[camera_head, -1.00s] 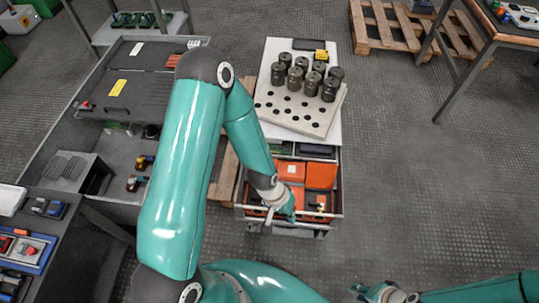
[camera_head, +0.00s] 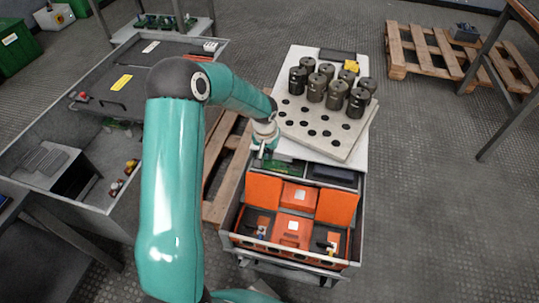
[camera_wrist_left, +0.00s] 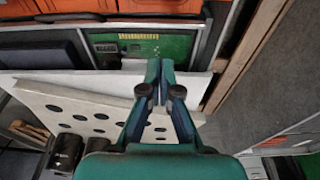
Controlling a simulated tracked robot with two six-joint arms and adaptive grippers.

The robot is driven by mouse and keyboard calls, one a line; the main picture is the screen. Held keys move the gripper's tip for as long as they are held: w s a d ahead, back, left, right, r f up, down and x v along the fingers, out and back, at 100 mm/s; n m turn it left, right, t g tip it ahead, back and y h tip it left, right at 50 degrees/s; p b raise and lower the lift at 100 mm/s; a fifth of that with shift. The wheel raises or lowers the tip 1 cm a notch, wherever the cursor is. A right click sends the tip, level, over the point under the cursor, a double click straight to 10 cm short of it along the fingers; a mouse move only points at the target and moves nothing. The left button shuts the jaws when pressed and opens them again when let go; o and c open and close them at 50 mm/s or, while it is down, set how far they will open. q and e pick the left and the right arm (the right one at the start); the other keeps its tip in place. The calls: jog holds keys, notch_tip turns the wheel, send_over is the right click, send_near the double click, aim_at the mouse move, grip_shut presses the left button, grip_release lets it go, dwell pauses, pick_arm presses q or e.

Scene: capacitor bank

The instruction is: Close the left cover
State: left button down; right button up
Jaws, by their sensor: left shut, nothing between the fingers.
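The left cover (camera_head: 264,192) is an orange panel standing up, open, at the left of the drawer unit. A matching right cover (camera_head: 337,207) also stands up. Beneath each is a dark compartment with small parts; orange boxes lie between them. My left gripper (camera_head: 264,149) is shut and empty, just behind the left cover, apart from it, near a green circuit board (camera_head: 283,167). In the left wrist view, the shut fingertips (camera_wrist_left: 161,76) point towards the green board (camera_wrist_left: 137,47), with an orange surface at the top edge. My right gripper is not in view.
A white top with a perforated plate (camera_head: 320,135) and several dark cylinders (camera_head: 336,95) stands behind the drawer unit (camera_head: 345,262). A grey cabinet (camera_head: 65,150) is at the left. A wooden pallet (camera_head: 218,195) lies between.

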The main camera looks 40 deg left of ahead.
aim_at(264, 189)
pick_arm(q)
jog(key=f, duration=0.2)
jog(key=f+b, duration=0.1)
jog(key=f, duration=0.1)
jog(key=w+f, duration=0.1)
jog(key=f, duration=0.2)
jog(key=shift+a+b, duration=0.1)
jog(key=shift+b, duration=0.3)
jog(key=shift+s+d+r+b, duration=0.2)
jog(key=shift+s+d, duration=0.1)
jog(key=shift+s, duration=0.25)
jog(key=shift+s+d+r+b, duration=0.1)
jog(key=shift+s+d+r, duration=0.15)
jog(key=shift+s, duration=0.3)
jog(key=shift+s+d, duration=0.35)
jog(key=shift+s, duration=0.2)
